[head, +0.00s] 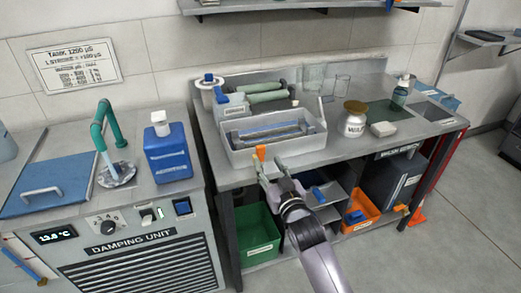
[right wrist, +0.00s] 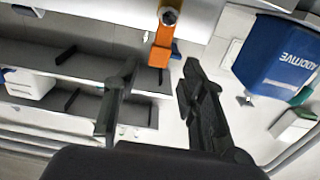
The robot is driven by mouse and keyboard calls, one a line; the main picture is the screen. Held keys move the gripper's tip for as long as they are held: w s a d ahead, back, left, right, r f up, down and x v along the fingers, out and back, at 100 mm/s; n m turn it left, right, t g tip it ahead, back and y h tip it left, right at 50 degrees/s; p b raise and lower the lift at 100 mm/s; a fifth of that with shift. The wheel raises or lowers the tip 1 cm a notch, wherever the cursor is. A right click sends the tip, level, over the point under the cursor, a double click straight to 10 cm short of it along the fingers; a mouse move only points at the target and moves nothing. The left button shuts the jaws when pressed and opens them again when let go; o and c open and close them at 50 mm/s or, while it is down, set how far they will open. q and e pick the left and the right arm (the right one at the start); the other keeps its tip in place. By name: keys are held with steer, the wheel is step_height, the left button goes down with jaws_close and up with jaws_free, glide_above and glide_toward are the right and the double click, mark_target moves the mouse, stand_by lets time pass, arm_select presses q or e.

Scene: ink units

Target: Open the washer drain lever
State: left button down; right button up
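The orange drain lever (head: 261,153) sticks out at the front of the light grey washer basin (head: 312,142) on the bench. In the right wrist view the orange lever (right wrist: 162,50) hangs from a dark round pivot, just beyond the gap between the fingertips. My right gripper (head: 272,168) is open and empty, just below and in front of the lever. In the right wrist view its two dark fingers (right wrist: 160,78) stand apart with nothing clearly between them. Whether a finger touches the lever cannot be told. My left gripper is not in view.
The damping unit (head: 131,244) stands left of the bench, with a blue additive bottle (head: 168,155) on top. A wax jar (head: 353,120) stands right of the basin. A green bin (head: 259,236) and an orange bin (head: 360,213) are below the bench.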

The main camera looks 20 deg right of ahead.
mark_target(261, 152)
steer(key=w, duration=0.7)
steer(key=shift+w+a, duration=0.1)
steer(key=shift+w, duration=0.15)
steer(key=shift+c, duration=0.3)
jaws_close()
